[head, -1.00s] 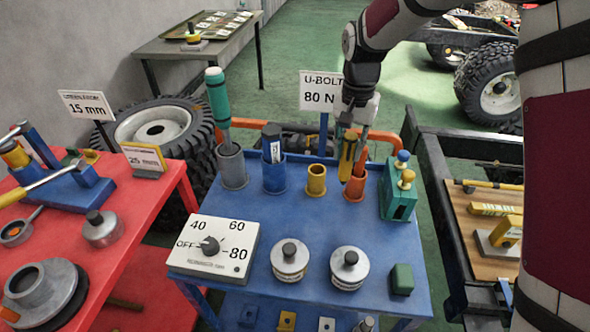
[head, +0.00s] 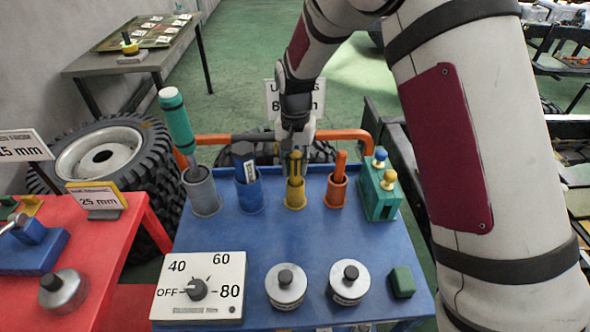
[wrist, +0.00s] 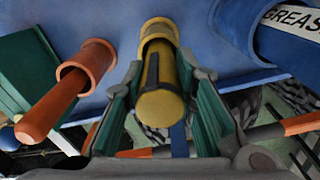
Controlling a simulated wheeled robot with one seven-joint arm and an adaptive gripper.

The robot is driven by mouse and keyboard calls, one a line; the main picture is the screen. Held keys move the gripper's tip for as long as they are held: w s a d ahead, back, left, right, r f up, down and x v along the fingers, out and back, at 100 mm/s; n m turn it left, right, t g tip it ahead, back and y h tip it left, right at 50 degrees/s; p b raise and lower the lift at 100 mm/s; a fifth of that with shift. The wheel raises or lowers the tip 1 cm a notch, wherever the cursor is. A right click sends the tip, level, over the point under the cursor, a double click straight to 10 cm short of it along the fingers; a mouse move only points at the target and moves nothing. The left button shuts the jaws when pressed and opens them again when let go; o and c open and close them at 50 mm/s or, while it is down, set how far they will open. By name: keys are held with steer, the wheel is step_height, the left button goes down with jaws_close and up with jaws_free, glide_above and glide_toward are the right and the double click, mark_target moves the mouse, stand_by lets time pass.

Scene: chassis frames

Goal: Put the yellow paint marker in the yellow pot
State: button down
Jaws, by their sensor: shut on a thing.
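The yellow paint marker (head: 296,163) is upright in the head view, directly at the yellow pot (head: 294,198) on the blue cart top. My gripper (head: 296,152) is shut on the marker from above. In the wrist view the marker (wrist: 160,98) lies between the green-padded fingers (wrist: 160,110), and its far end overlaps the mouth of the yellow pot (wrist: 157,27). The lower end of the marker is hidden by the pot, so how deep it sits cannot be told.
An orange pot (head: 336,192) with an orange stick stands close right, a blue pot (head: 250,195) with a dark container close left. A grey pot (head: 202,193) holds a green-handled tool. A green block with knobs (head: 381,190) stands at the right.

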steer(key=shift+f, duration=1.05)
steer(key=shift+f, duration=0.15)
steer(key=c, duration=1.3)
jaws_free()
